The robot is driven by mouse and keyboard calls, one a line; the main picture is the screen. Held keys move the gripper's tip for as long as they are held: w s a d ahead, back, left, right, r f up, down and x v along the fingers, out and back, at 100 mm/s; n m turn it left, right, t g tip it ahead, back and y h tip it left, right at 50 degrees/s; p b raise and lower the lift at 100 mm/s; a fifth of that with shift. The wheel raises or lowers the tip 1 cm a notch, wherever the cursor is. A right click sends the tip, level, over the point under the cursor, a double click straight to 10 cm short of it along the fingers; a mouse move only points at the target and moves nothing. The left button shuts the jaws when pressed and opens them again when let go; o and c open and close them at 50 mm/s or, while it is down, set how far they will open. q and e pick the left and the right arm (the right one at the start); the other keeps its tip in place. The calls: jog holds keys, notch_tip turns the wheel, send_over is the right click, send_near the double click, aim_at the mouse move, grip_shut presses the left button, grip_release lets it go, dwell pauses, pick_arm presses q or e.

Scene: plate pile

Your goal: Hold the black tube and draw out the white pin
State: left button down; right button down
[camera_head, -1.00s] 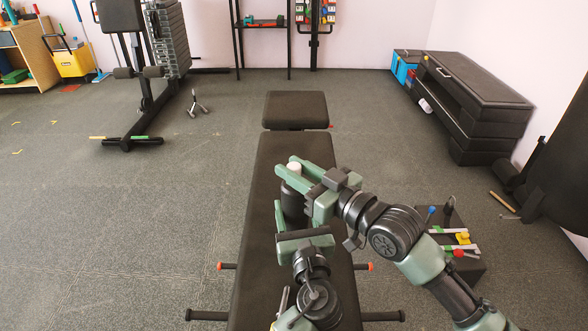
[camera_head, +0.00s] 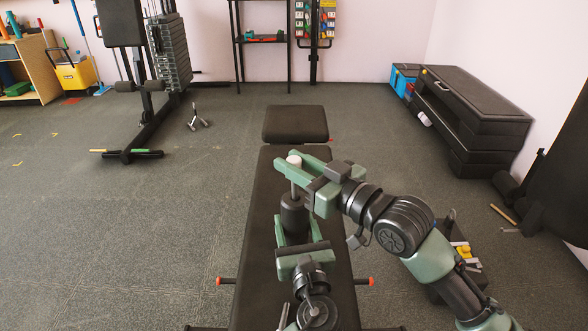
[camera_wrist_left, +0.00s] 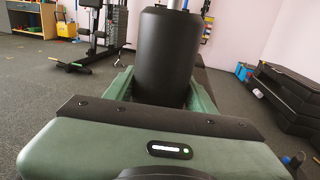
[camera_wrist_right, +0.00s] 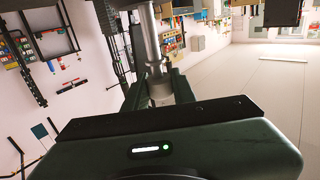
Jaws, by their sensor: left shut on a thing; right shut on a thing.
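The black tube (camera_head: 294,217) stands upright above the bench. It also shows large in the left wrist view (camera_wrist_left: 167,58). My left gripper (camera_wrist_left: 163,88) is shut on the tube, one finger on each side. The white pin has a white head (camera_head: 294,160) and a grey metal shaft (camera_head: 294,189) that rises from the tube's top. My right gripper (camera_head: 292,166) is shut on the white head, above the tube. In the right wrist view the head (camera_wrist_right: 160,91) sits between the fingers and the shiny shaft (camera_wrist_right: 150,35) runs away from it. The shaft's lower end is hidden.
The black bench (camera_head: 262,205) lies under both grippers, with a raised pad (camera_head: 295,123) at its far end. A dark box with coloured items (camera_head: 462,250) is at the right, partly behind my right arm. Open grey floor lies on both sides.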

jog(key=shift+r, duration=2.15)
pick_arm(q)
jog(key=shift+c, duration=2.2)
grip_release()
